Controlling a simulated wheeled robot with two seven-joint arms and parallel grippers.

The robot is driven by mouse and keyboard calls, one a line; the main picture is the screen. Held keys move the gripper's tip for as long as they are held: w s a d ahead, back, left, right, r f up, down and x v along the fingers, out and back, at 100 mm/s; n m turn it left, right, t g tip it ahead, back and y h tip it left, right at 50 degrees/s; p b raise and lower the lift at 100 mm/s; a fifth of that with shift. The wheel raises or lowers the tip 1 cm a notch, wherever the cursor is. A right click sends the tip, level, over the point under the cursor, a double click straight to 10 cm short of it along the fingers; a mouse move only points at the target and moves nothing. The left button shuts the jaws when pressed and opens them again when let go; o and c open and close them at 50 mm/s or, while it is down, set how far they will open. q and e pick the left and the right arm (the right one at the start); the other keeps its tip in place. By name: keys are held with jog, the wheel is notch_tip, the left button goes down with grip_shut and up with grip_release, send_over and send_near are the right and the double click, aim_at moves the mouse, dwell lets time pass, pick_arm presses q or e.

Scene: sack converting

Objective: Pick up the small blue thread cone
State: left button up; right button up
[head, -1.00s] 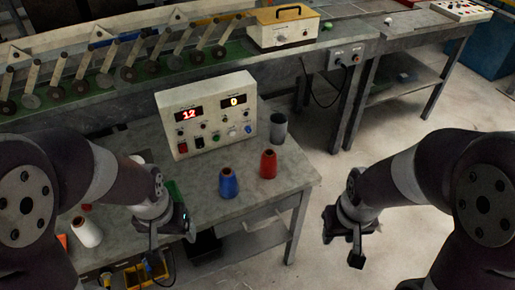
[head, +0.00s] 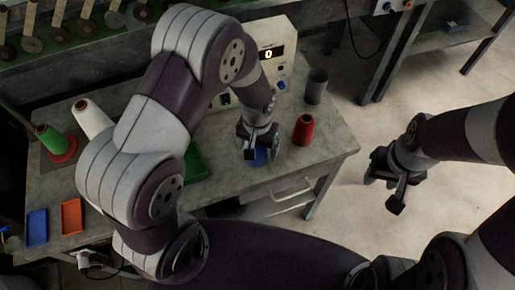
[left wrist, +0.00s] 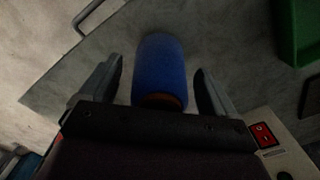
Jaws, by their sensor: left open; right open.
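The small blue thread cone (left wrist: 158,68) stands on the grey table and shows between the two fingers of my left gripper (left wrist: 160,82) in the left wrist view. The fingers are open, with a gap on each side of the cone. In the head view my left gripper (head: 258,152) hangs over the cone (head: 259,158) and hides most of it. My right gripper (head: 392,185) is open and empty, out over the floor to the right of the table.
The control box (head: 277,50) is behind. A green bin (head: 197,160) is to the left.

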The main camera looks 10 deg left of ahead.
pick_arm(q)
jog(key=shift+f, duration=0.35)
jog(key=c, duration=1.3)
jog(key=shift+o, duration=0.2)
jog(key=shift+r, duration=0.15)
